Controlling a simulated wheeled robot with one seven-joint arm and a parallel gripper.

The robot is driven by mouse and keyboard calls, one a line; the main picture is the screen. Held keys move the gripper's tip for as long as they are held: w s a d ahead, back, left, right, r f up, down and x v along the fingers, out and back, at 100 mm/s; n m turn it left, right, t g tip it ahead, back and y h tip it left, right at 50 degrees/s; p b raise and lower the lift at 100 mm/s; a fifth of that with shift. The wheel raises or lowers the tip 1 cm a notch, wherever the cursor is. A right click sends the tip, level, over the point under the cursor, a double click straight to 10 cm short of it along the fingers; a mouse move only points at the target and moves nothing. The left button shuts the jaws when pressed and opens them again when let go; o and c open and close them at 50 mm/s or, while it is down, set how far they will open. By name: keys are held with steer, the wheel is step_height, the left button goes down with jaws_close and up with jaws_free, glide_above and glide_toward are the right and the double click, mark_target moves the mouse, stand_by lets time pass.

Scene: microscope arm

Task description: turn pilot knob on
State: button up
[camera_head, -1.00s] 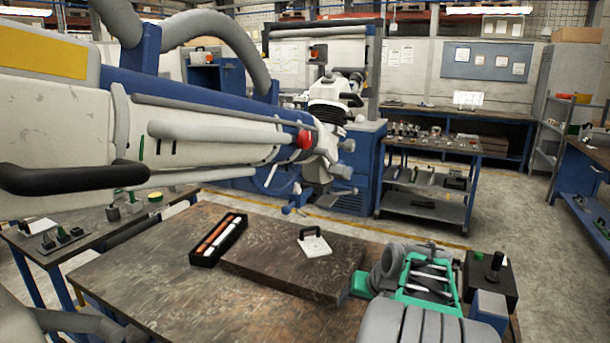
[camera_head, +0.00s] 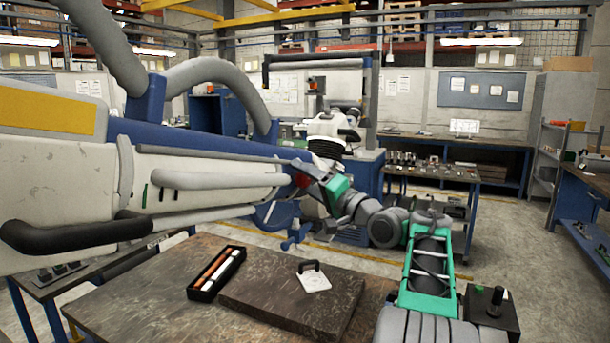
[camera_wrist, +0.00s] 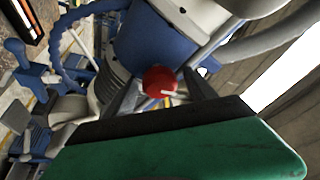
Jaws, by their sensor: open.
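The red pilot knob (camera_wrist: 160,80) is on the end of the blue-and-white machine arm (camera_wrist: 150,40). In the wrist view it sits between the two dark fingers of my gripper (camera_wrist: 164,88), with a light pointer mark toward the right. The fingers are apart, and I cannot tell if either touches it. In the head view my gripper (camera_head: 307,170) is at the arm's right end, and the red knob (camera_head: 301,181) is mostly hidden behind the fingers.
The large machine arm (camera_head: 70,170) with grey hoses fills the left. Below is a worktable (camera_head: 150,290) with a dark slab (camera_head: 330,310), a tray of rods (camera_head: 215,274) and a white handled block (camera_head: 313,279). A black joystick box (camera_head: 495,312) stands lower right.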

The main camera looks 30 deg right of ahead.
steer(key=shift+c, duration=0.4)
steer(key=c, duration=1.3)
steer(key=shift+f+n+b, duration=0.3)
steer(key=shift+n+b, duration=0.2)
steer(key=shift+b, duration=0.45)
steer(key=shift+n+y+b, duration=0.3)
steer(key=shift+n+b, duration=0.3)
steer(key=shift+b, duration=0.1)
steer(key=shift+n+y+b, duration=0.3)
steer(key=shift+n+b, duration=0.05)
steer(key=shift+n, duration=0.15)
steer(key=shift+r+n+t, duration=0.3)
steer(key=shift+r, duration=0.05)
steer(key=o, duration=1.4)
